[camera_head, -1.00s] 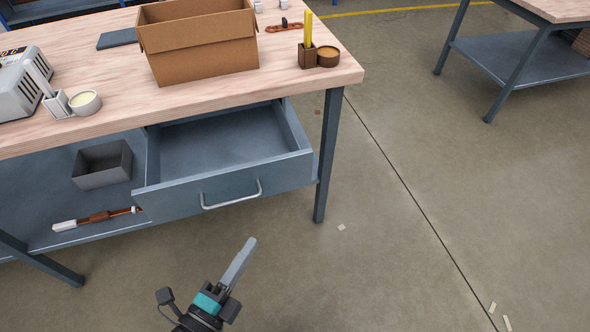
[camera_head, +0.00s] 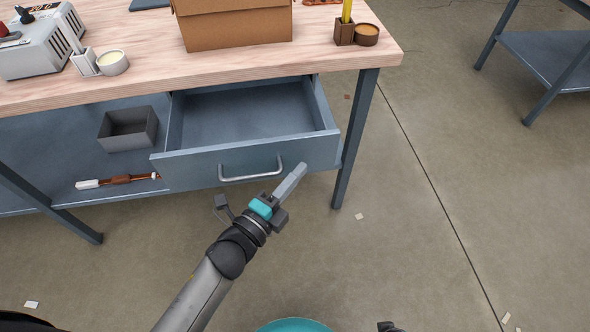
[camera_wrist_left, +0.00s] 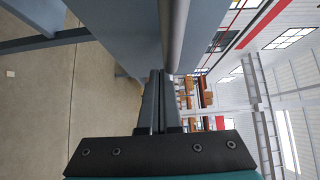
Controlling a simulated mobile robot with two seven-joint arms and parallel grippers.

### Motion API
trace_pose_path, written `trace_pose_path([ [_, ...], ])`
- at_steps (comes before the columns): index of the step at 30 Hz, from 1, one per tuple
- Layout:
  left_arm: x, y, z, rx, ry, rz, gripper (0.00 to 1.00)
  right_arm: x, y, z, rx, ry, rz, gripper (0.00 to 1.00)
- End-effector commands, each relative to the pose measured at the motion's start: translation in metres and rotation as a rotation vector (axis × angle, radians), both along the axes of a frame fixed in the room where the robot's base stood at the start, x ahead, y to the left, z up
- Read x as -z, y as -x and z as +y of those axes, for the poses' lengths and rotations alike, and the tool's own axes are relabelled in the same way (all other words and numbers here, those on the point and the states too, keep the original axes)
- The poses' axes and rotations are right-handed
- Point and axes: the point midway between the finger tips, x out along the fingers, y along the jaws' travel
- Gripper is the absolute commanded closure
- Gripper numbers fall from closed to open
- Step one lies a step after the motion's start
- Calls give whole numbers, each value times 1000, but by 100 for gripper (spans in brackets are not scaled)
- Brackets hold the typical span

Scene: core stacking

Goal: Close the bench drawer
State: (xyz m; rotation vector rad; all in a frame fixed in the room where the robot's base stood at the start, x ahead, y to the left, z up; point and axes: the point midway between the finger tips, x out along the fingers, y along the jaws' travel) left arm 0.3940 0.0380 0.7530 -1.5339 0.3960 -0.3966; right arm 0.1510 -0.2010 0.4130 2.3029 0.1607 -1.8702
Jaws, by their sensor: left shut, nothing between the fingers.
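The bench drawer (camera_head: 197,167) is pulled out from under the bench top, and its visible inside is empty. Its front has a curved metal handle (camera_head: 250,177). My left gripper (camera_head: 300,170) is shut and empty. In the head view its fingertips overlap the lower right of the drawer front, just right of the handle. In the left wrist view the shut fingers (camera_wrist_left: 160,95) point toward the grey handle bar (camera_wrist_left: 172,35) and the drawer front (camera_wrist_left: 125,35). I cannot tell whether the tips touch the drawer.
The wooden bench top (camera_head: 140,88) holds a cardboard box (camera_head: 238,30), a grey device (camera_head: 38,50) and small cups. A grey bin (camera_head: 128,130) sits on the lower shelf left of the drawer. A bench leg (camera_head: 355,140) stands right of it.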

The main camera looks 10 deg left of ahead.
Motion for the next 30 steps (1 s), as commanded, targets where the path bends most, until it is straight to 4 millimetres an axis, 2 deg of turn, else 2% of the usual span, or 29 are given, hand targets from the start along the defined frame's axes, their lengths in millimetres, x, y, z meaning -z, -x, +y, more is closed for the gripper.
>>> trace_pose_path([
  [6,0,-12,3,0,0,1,100,-2,-3,3,1,-2,0,16],
  [20,0,-16,5,0,0,0,100,-2,-3,2,0,-2,1,16],
  [26,0,-40,12,0,-3,-4,100,-2,-5,4,0,-1,5,16],
  [30,0,-71,21,-1,-4,-6,100,-10,-14,13,1,-13,-2,16],
])
